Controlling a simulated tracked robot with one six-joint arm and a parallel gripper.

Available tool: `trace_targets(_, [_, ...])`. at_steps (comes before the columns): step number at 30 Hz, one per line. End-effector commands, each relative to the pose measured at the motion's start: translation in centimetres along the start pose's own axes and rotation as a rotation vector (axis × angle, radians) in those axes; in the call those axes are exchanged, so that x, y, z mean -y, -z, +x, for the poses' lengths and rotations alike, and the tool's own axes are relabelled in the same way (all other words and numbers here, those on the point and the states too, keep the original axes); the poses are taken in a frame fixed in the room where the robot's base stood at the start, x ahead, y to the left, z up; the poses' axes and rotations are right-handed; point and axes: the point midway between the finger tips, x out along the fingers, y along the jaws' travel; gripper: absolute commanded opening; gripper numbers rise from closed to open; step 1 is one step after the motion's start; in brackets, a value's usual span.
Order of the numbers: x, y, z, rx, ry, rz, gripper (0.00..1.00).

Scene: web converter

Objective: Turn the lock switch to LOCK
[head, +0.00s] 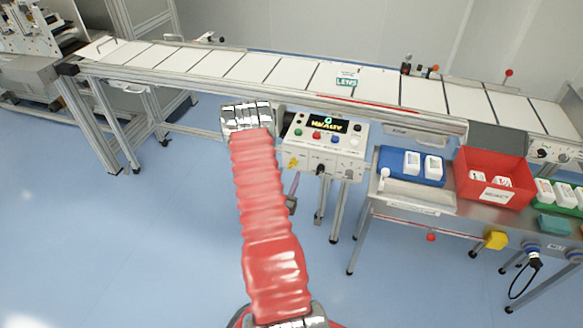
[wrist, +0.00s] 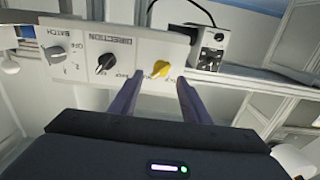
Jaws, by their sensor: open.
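The yellow switch knob (wrist: 161,69) sits on the front face of a white control box (wrist: 90,52), which the wrist view shows upside down. The small lettering beside the knob is too blurred to read, and which mark it points at I cannot tell. In the head view the yellow knob (head: 293,162) is at the box's lower left, small. My gripper (wrist: 160,79) is open. Its two purple fingers reach toward the box, with the knob between the fingertips in the picture. Contact is not visible. In the head view my arm hides most of the gripper.
A black knob (wrist: 105,63) marked DIRECTION and a grey knob (wrist: 55,51) near BATCH share the panel face. A conveyor (head: 250,68) runs behind the box. A metal table (head: 450,215) with a blue bin (head: 396,175) and a red bin (head: 512,162) stands to the right. Floor at left is clear.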

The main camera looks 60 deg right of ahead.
Motion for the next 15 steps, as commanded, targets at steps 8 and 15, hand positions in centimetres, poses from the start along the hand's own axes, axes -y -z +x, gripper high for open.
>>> trace_targets(8, [0.0, 0.0, 4.1, -0.002, -0.001, 0.001, 0.43])
trace_targets(15, [0.0, 0.0, 5.5, 0.000, 0.000, 0.000, 0.43])
